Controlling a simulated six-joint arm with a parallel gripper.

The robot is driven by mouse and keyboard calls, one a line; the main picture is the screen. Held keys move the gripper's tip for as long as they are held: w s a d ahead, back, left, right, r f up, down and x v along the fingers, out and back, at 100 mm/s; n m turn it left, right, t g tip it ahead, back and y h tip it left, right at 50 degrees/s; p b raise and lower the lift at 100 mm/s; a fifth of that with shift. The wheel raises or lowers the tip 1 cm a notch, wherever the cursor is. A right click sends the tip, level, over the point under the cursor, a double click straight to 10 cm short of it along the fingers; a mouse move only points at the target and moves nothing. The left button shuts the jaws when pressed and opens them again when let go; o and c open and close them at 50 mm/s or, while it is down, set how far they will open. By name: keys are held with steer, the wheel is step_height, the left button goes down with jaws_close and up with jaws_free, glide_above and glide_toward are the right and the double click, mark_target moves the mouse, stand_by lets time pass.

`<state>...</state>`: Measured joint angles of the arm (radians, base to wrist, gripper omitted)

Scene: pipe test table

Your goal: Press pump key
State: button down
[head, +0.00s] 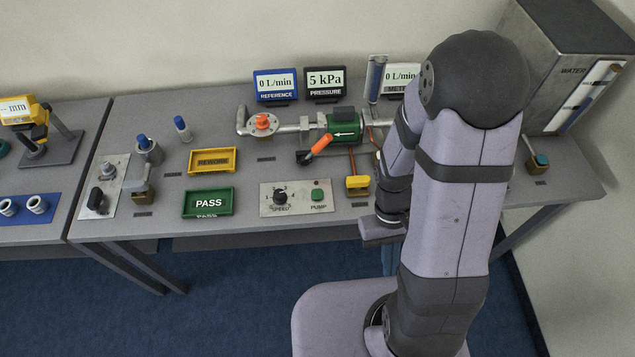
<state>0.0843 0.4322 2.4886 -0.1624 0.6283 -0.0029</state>
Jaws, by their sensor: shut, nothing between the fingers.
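The pump key is a small green button (318,195) labelled PUMP on the right side of a grey control panel (297,208). A black SPEED knob (281,197) sits on the same panel, to the left of the key. The key is in plain sight, and nothing touches it. My arm stands to the right of the panel, with its wrist low near the table's front edge. My gripper's fingers do not show; the arm seems to hide them.
A green pump (345,124) with an orange-handled valve (321,143) stands behind the panel. A yellow-topped block (357,184) is close to its right. A green PASS tray (208,203) and a yellow REWORK tray (212,161) lie to the left. Displays (325,80) line the back; pressure reads 5 kPa.

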steer(key=w+d+f+n+t+p, duration=0.1)
steer(key=w+f+n+t+p, duration=0.15)
steer(key=w+f+n, duration=0.35)
steer(key=n+t+y+b, duration=0.1)
steer(key=n+t+y, duration=0.3)
steer(key=n+t, duration=0.25)
glide_toward(321, 196)
steer(key=d, duration=0.3)
steer(key=shift+s+d+f, duration=0.1)
steer(key=shift+s+f, duration=0.15)
steer(key=shift+s, duration=0.05)
steer(key=w+a+r+n+t+y, duration=0.2)
steer(key=w+a+r+n+y, duration=0.1)
steer(key=w+a+r+n, duration=0.1)
steer(key=shift+a+r+t, duration=0.3)
steer(key=shift+a+r, duration=0.2)
steer(key=shift+a, duration=0.45)
steer(key=shift+f, duration=0.1)
step_height(321, 196, down, 9)
steer(key=b, duration=0.7)
steer(key=shift+w+b, duration=0.1)
steer(key=shift+b, duration=0.3)
